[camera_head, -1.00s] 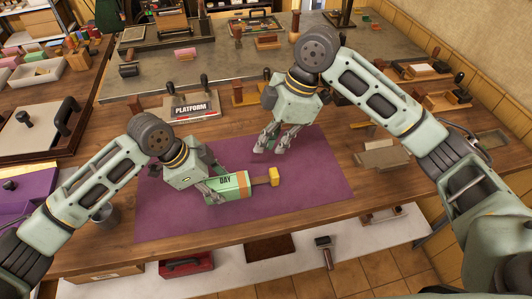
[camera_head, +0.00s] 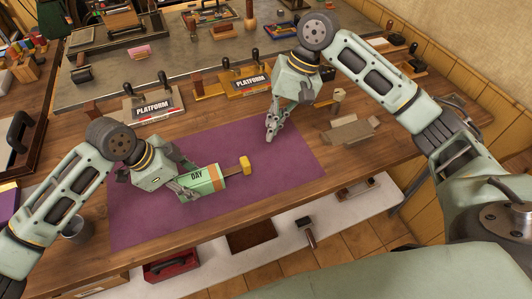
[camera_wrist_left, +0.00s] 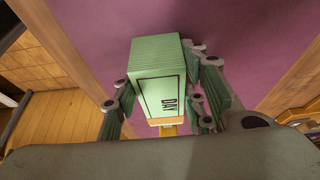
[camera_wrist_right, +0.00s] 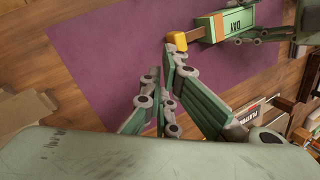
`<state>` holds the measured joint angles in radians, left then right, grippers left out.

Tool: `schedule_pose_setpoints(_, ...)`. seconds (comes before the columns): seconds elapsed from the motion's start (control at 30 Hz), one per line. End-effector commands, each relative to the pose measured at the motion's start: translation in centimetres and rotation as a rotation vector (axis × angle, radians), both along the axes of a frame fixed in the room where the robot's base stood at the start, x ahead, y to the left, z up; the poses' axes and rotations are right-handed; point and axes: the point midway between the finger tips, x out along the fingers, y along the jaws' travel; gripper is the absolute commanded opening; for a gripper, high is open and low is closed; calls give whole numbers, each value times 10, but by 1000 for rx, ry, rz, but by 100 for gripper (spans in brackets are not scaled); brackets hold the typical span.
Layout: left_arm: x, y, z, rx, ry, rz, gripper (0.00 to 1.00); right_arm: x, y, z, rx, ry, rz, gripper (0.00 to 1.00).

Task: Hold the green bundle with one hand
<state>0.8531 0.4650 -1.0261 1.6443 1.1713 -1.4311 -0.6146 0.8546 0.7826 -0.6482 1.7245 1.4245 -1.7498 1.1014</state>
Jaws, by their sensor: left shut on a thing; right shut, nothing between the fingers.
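The green bundle (camera_head: 196,182) is a pale green block marked DAY with an orange band and a handle ending in a yellow block (camera_head: 245,164). It is over the purple mat (camera_head: 290,175); whether it touches the mat I cannot tell. My left gripper (camera_head: 183,187) is shut on the bundle at its left part. In the left wrist view the bundle (camera_wrist_left: 157,75) sits between the finger pads. My right gripper (camera_head: 270,135) is shut and empty above the mat's far right part. The right wrist view shows the bundle (camera_wrist_right: 238,20) beyond the right fingers (camera_wrist_right: 168,55).
Two stands marked PLATFORM (camera_head: 153,106) (camera_head: 250,84) stand behind the mat. Cardboard-coloured pieces (camera_head: 350,130) lie to its right. A grey metal cup (camera_head: 77,228) stands to its left. A white shelf (camera_head: 290,222) lies below the front edge.

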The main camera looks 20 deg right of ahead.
Motion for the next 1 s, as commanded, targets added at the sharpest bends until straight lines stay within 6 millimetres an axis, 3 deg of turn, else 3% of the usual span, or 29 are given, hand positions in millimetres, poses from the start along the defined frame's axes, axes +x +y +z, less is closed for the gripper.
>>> schedule_pose_setpoints(0.3,0,0,0,-1,1,0,16,-4,-36,-4,-4,270,-697,0)
schedule_pose_setpoints(0.5,0,0,0,-1,0,0,16,-6,-49,-5,-4,380,-980,0)
schedule_pose_setpoints(0.77,0,0,0,-1,0,0,16,-7,-51,-13,-6,424,-1088,0)
schedule_pose_setpoints(1.0,0,0,0,-1,0,0,16,-8,-34,-54,-7,426,-1085,0)
